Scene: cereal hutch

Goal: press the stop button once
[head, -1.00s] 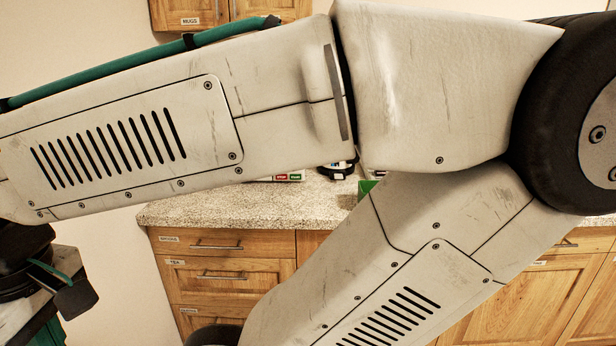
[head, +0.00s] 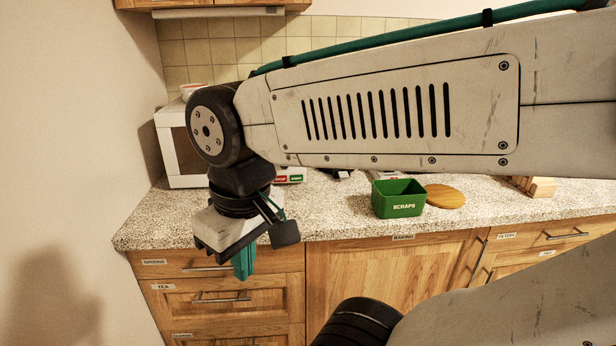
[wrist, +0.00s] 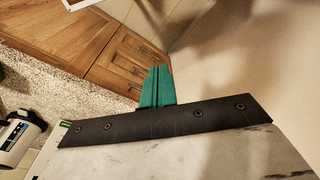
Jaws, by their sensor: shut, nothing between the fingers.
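A small panel with a red label and a green label (head: 291,175) sits on the counter beside the microwave, partly hidden behind my arm. I cannot read its labels or make out a separate stop button. My gripper (head: 243,264) hangs with its teal fingers pointing down, in front of the counter's front edge and the top drawers. It is to the left of the panel and nearer to me, apart from it. In the wrist view the teal fingers (wrist: 156,86) are together and empty.
A white microwave (head: 180,150) stands at the counter's left end by the wall. The counter (head: 335,212) is bare in front of the panel.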

